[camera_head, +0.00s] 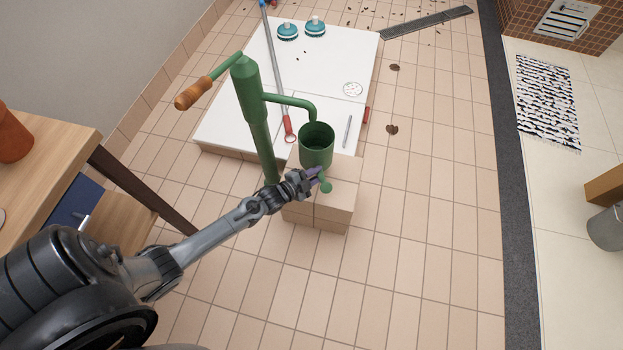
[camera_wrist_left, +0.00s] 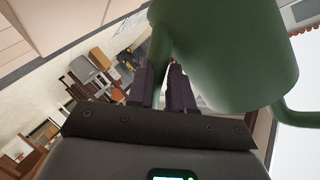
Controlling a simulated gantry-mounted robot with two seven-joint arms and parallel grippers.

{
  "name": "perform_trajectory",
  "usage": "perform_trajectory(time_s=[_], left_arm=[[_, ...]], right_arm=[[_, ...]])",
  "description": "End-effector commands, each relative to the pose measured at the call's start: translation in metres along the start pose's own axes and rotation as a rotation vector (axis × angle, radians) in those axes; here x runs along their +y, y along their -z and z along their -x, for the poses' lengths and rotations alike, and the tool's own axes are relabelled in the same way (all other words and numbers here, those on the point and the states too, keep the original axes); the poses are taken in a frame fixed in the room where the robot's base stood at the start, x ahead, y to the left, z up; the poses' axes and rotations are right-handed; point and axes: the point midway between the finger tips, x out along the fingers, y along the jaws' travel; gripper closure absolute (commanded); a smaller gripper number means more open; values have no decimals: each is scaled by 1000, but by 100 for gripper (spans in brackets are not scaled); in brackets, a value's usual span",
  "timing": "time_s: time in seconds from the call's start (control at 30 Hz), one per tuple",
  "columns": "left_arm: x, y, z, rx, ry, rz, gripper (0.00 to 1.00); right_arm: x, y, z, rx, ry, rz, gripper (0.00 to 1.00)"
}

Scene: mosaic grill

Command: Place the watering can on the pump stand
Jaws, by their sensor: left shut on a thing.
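The green watering can (camera_head: 316,148) is upright, with its open top just below the pump spout's mouth. My left gripper (camera_head: 315,176) is shut on it at its near side. In the left wrist view the can (camera_wrist_left: 232,45) fills the upper right, and the gripper's dark fingers (camera_wrist_left: 161,88) close around its green handle. The pump stand (camera_head: 330,212), a tiled block, lies below the can. I cannot tell whether the can's base touches it. The green pump (camera_head: 259,140) with its wooden lever rises to the left of the can. My right gripper is not in view.
A white-topped low platform (camera_head: 225,118) behind holds two teal-and-white round items (camera_head: 301,28), a long red-ended tool (camera_head: 274,65) and a small rod (camera_head: 348,131). A wooden table (camera_head: 60,135) stands at left.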

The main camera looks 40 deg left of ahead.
Motion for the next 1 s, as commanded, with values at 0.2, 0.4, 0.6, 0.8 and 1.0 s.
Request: perform_trajectory(time_s=[0.2,0.4,0.6,0.8,1.0], left_arm=[[-6,-29,-11,3,3,-1,100],[-6,-35,-12,2,1,0,100],[11,-50,-19,2,0,1,100],[21,-59,-23,3,2,0,100],[20,-58,-22,3,2,0,100]], right_arm=[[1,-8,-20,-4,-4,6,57],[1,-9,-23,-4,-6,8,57],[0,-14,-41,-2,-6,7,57],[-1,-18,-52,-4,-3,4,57],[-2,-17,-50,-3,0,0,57]])
